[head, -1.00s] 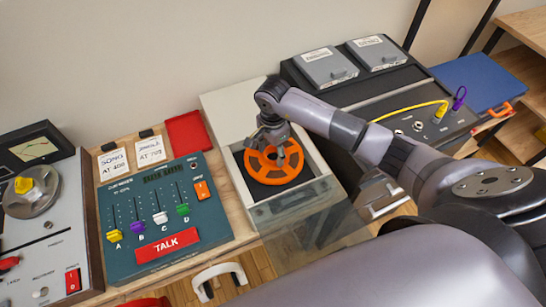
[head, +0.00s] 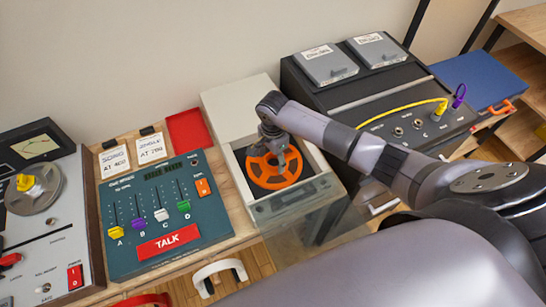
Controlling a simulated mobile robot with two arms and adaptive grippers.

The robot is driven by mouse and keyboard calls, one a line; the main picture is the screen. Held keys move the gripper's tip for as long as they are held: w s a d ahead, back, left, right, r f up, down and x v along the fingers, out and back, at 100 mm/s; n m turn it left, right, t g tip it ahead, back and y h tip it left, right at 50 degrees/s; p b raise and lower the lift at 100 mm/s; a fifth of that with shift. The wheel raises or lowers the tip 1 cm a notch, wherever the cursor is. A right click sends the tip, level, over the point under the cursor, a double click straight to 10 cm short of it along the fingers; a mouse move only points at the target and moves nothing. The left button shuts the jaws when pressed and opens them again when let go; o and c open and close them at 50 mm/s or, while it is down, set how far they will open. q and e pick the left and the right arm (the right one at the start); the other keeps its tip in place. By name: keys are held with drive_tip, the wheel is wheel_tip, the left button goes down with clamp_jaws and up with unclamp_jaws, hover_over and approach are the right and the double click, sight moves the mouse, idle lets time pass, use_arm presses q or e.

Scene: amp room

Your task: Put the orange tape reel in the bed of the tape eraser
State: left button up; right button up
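The orange tape reel (head: 268,180) lies in the dark bed of the tape eraser (head: 285,206), a pale box with a clear panel at its front. It appears flat, inside the walls of the bed. My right gripper (head: 276,160) points down over the reel's middle, at or just above it. Its fingers are small here and partly merge with the reel, so I cannot tell whether they grip it. My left gripper is not in view.
Left of the eraser stands a teal cue mixer (head: 165,215) with coloured sliders. A tape machine (head: 45,240) is at the far left. A black patch unit (head: 415,125) with yellow and purple plugs stands right, beside a blue panel (head: 470,82). A white handle-like piece (head: 218,270) is in front.

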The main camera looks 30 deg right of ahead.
drive_tip(key=shift+o, duration=0.7)
drive_tip(key=shift+r, duration=0.1)
drive_tip(key=shift+r, duration=0.25)
wheel_tip(320, 180, up, 12)
drive_tip(key=b, duration=0.2)
drive_tip(key=shift+f, duration=0.15)
drive_tip(key=shift+f, duration=0.1)
